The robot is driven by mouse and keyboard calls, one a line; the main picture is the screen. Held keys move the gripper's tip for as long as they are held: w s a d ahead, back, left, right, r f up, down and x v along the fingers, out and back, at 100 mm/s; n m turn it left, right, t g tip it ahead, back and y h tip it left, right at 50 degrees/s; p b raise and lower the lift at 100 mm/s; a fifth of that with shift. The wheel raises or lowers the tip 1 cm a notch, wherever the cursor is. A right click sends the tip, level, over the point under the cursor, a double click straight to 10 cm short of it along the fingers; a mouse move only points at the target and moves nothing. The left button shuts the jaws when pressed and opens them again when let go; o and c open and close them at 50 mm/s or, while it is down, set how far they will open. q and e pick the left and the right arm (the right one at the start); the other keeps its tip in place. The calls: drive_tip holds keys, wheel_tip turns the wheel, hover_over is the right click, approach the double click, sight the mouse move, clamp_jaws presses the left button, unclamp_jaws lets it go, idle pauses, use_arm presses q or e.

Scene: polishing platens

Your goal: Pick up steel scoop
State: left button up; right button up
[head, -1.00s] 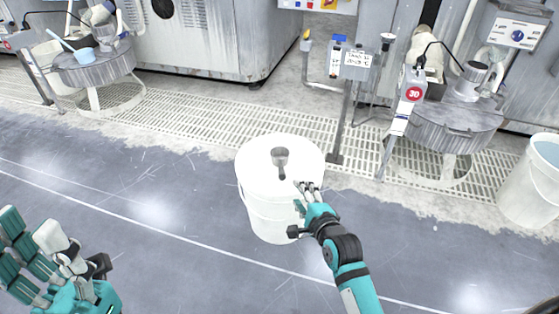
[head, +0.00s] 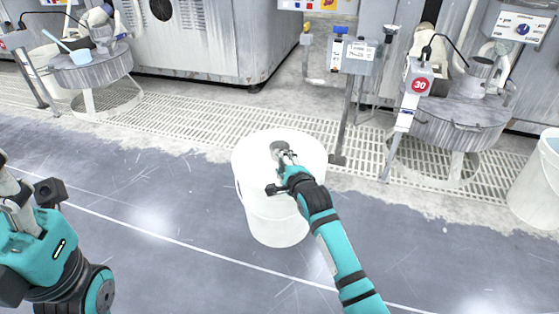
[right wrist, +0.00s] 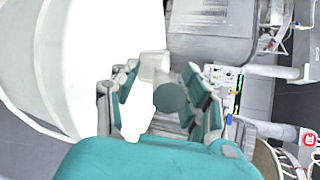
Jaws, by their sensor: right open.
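The steel scoop (head: 277,147) lies on the white lid of a round bucket (head: 262,213). Its grey bowl shows just beyond my right fingertips, and its handle is hidden by the hand in the head view. My right gripper (head: 287,158) is open, low over the lid at the scoop. In the right wrist view, the open fingers (right wrist: 160,95) stand on either side of a grey rounded piece (right wrist: 171,98), seemingly part of the scoop. Contact cannot be told. My left gripper (head: 22,205) is at the left edge, with its fingers largely cut off by the frame.
A round grey platen machine (head: 455,130) stands right of the bucket, with a post bearing a red 30 sign (head: 420,85). Another platen (head: 90,70) is at far left. An open white bucket (head: 537,185) stands at the right edge. The floor around the lidded bucket is clear.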

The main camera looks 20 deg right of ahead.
drive_tip(key=shift+w+f, duration=0.1)
drive_tip(key=shift+w, duration=0.4)
clamp_jaws()
